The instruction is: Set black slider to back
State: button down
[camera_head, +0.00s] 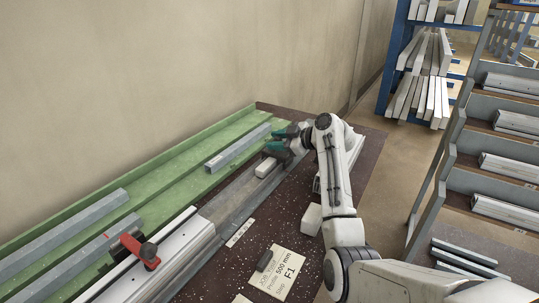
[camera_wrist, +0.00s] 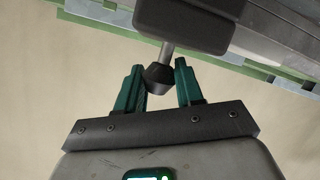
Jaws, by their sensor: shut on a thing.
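The black slider shows in the wrist view as a dark block (camera_wrist: 190,18) with a grey metal stem and a black tapered knob (camera_wrist: 159,77). My gripper (camera_wrist: 160,76) has its two teal fingers on either side of the knob and is shut on it. In the head view my gripper (camera_head: 287,133) is at the far end of the long grey rail (camera_head: 235,195). The slider is mostly hidden there behind the fingers and hand.
A green channel (camera_head: 185,165) holding grey profiles runs along the wall. Shelves (camera_head: 450,165) stand right.

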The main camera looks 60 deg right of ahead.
jog(key=shift+s+d, duration=0.1)
jog(key=shift+d, duration=0.3)
jog(key=c, duration=1.1)
grip_release()
jog(key=shift+r, duration=0.55)
jog(key=s+a+r, duration=0.6)
jog(key=s+r, duration=0.5)
jog(key=s, duration=0.1)
jog(key=shift+s+a+r, duration=0.15)
jog(key=shift+a+r, duration=0.25)
